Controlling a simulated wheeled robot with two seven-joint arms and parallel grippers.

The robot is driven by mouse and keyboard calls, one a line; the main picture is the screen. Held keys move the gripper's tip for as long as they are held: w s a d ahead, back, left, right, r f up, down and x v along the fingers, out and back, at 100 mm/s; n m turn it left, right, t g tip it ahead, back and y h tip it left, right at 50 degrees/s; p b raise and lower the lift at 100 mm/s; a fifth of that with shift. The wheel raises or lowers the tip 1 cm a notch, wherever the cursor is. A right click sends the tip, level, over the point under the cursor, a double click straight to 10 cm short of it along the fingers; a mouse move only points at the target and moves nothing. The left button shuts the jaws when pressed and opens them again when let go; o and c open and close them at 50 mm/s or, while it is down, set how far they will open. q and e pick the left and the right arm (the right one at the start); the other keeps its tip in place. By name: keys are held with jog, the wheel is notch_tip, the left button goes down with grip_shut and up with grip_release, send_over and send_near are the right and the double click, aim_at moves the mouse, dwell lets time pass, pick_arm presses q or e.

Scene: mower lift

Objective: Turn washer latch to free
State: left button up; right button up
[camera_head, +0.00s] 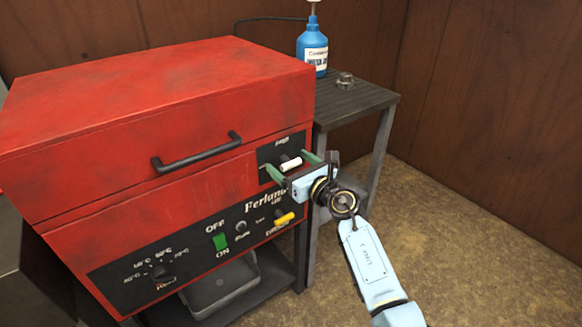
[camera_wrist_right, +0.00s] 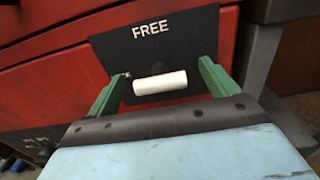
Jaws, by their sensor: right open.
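The washer (camera_head: 140,110) is a large red box with a shut lid and a black handle (camera_head: 197,152). Its latch is a white, roughly horizontal bar (camera_head: 291,164) on a black plate at the upper right of the front. In the right wrist view the latch (camera_wrist_right: 160,83) lies below the word FREE on the plate (camera_wrist_right: 150,48). My right gripper (camera_head: 292,167) is open, its green fingers on either side of the latch. In the wrist view (camera_wrist_right: 158,88) gaps show between the fingers and the bar's ends. My left gripper is not in view.
A dark side table (camera_head: 360,100) stands right of the washer with a blue bottle (camera_head: 313,48) and a small metal part (camera_head: 345,79). The lower panel has a green switch (camera_head: 220,242), a yellow knob (camera_head: 285,218) and a black dial (camera_head: 160,271). The floor at right is clear.

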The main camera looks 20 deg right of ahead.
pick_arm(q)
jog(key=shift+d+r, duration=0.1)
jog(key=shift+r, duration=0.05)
pick_arm(e)
jog(key=shift+w, duration=0.15)
jog(key=c, duration=0.9)
jog(key=m+p, duration=0.4)
jog(key=m, duration=0.1)
jog(key=m+p, duration=0.3)
jog(key=m, duration=0.5)
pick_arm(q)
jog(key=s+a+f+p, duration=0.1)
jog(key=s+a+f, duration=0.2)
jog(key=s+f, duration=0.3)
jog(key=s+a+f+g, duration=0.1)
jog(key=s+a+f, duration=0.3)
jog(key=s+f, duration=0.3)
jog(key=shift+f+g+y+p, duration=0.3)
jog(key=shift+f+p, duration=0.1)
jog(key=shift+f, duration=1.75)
pick_arm(e)
jog(key=shift+d+f+m, duration=0.1)
jog(key=shift+m, duration=2.4)
